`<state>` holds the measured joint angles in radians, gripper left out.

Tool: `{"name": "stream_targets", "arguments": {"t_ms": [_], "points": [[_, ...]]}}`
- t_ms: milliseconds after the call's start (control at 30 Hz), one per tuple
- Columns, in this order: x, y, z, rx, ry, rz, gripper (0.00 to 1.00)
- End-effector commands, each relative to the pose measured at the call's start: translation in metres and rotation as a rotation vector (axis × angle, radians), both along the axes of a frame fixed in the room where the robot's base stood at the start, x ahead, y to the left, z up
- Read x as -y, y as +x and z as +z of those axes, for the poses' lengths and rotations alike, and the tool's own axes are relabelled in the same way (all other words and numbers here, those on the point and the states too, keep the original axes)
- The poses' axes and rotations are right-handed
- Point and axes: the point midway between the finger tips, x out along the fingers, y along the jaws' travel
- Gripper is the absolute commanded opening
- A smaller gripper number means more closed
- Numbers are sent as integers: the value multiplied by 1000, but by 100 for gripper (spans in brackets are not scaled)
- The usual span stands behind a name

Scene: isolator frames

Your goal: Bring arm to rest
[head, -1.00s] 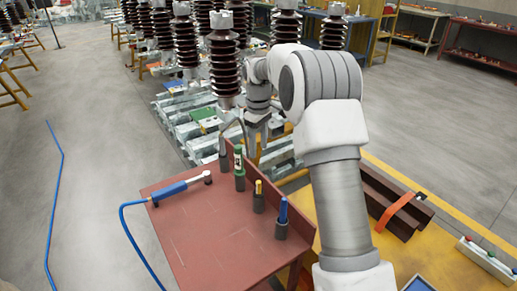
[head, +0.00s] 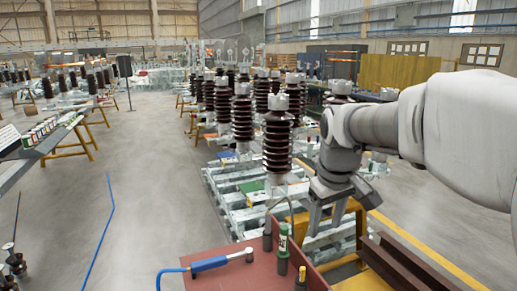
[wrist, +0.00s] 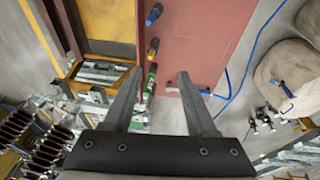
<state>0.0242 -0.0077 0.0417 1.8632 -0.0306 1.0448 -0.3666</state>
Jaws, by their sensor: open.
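My gripper (head: 327,222) is open and empty, its two fingers pointing down. In the head view it hangs right of the red-brown workbench top (head: 225,280), in front of the insulator pallets. The wrist view shows both fingers (wrist: 160,75) spread apart with nothing between them, and the bench top (wrist: 195,35) beyond. My arm reaches in from the right edge of the head view, upper arm roughly level. A green bottle-like tool (head: 283,238) stands in a holder near the bench's back edge, left of and below my gripper.
A blue-handled tool (head: 215,262) with a blue hose lies on the bench. Brown ribbed insulators (head: 277,145) stand on pallets behind. Dark brown beams (head: 400,265) lie to the right, near a yellow frame. Open grey floor (head: 150,190) is at left.

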Motion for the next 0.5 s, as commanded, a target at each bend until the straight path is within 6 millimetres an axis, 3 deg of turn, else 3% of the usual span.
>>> {"name": "stream_targets", "arguments": {"t_ms": [233, 500], "points": [[0, -66, 15, 84, 36, -114, 57], [2, -134, 9, 168, 90, -239, 57]]}}
